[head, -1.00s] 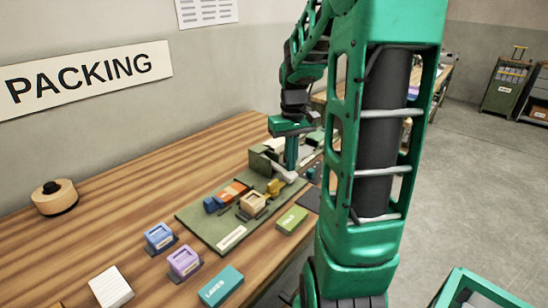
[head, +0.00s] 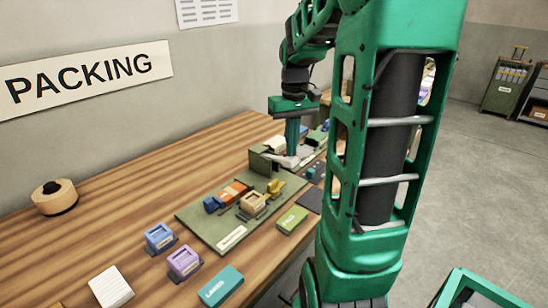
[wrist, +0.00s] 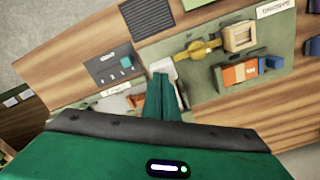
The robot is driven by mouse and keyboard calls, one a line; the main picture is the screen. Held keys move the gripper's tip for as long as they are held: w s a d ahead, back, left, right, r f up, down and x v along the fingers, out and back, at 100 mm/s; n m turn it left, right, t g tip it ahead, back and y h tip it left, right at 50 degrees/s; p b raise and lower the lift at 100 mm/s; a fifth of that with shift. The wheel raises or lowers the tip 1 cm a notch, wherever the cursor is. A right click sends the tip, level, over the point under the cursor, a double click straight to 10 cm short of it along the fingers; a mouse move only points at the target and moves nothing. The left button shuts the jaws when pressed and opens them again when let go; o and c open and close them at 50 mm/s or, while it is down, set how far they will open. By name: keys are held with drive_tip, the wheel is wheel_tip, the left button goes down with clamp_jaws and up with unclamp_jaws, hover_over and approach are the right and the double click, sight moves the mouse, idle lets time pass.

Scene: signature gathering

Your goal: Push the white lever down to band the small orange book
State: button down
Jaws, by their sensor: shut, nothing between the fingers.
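The white lever (head: 287,161) shows at the right of the dark green box-shaped housing (head: 260,160), at the far end of the green board (head: 215,236). In the wrist view the white lever (wrist: 163,68) lies right at my fingertips. My gripper (head: 292,154) is shut and points down at the lever, empty; its fingers also show in the wrist view (wrist: 163,82). They overlap the lever, and I cannot tell whether they touch it. The small orange book (head: 236,190) lies on the board by a blue block (head: 213,204), and also shows in the wrist view (wrist: 233,76).
A tan holder (head: 253,204) and a yellow piece (head: 275,187) stand by the book. Purple (head: 184,261) and blue (head: 159,237) holders stand in front of the board. A green box (head: 292,219) lies at the table's right edge. The left of the table is mostly clear.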

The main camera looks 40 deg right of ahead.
drive_tip(key=shift+r, duration=1.85)
drive_tip(key=s+a+f+m, duration=0.1)
drive_tip(key=s+a+f, duration=0.3)
drive_tip(key=s, duration=0.5)
drive_tip(key=s+a+f+m, duration=0.1)
drive_tip(key=s+a+f, duration=0.3)
drive_tip(key=s+a, duration=0.3)
drive_tip(key=shift+s+a, duration=0.3)
drive_tip(key=shift+s, duration=0.6)
drive_tip(key=shift+f, duration=0.1)
drive_tip(key=shift+w+f, duration=0.3)
drive_tip(key=shift+w, duration=0.4)
drive_tip(key=shift+s, duration=0.1)
